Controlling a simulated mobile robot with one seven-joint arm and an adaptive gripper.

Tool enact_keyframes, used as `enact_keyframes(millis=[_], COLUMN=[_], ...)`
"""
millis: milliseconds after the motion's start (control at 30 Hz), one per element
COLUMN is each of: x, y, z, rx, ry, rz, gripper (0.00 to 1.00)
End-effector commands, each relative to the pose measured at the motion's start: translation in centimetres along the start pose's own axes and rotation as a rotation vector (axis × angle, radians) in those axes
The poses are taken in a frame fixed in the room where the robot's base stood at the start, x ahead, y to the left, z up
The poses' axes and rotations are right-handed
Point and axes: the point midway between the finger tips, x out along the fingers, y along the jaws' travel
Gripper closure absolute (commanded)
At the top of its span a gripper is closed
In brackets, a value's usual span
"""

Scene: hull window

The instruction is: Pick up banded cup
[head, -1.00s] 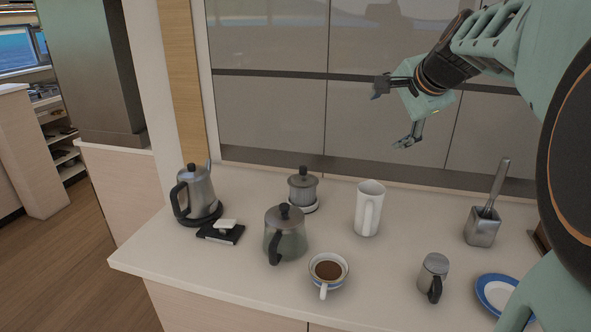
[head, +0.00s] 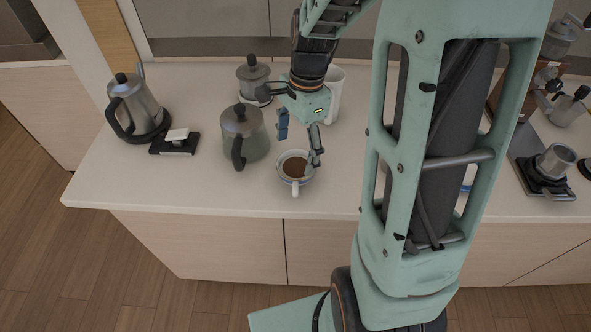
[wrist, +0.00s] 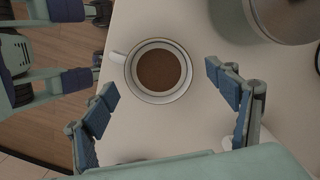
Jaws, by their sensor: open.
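The banded cup (head: 293,169) is white with a blue band and brown liquid inside. It stands upright on the counter near the front edge, its handle toward that edge. In the wrist view the cup (wrist: 160,72) shows from above, its handle pointing left. My gripper (head: 300,143) is open and empty, pointing down over the cup. One finger is up and left of the cup, and the other overlaps its right rim in the head view. In the wrist view the fingers (wrist: 163,87) lie on either side below the cup. I cannot tell whether they touch it.
A grey pot (head: 254,143) with a dark handle stands close left of the cup. A white mug (head: 334,97) and a small lidded pot (head: 252,76) are behind. A kettle (head: 143,103) and a black scale-like item (head: 174,148) are further left.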

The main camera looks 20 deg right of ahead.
Motion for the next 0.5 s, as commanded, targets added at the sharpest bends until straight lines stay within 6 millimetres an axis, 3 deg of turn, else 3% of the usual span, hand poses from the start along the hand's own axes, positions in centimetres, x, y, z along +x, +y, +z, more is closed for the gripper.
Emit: enact_keyframes(millis=[300,500], x=[4.0,5.3], y=[0.4,0.3], z=[0.4,0.4], rx=[0.001,-0.001], ry=[-0.002,0.000], rz=[0.003,-0.002], gripper=[0.20,0.20])
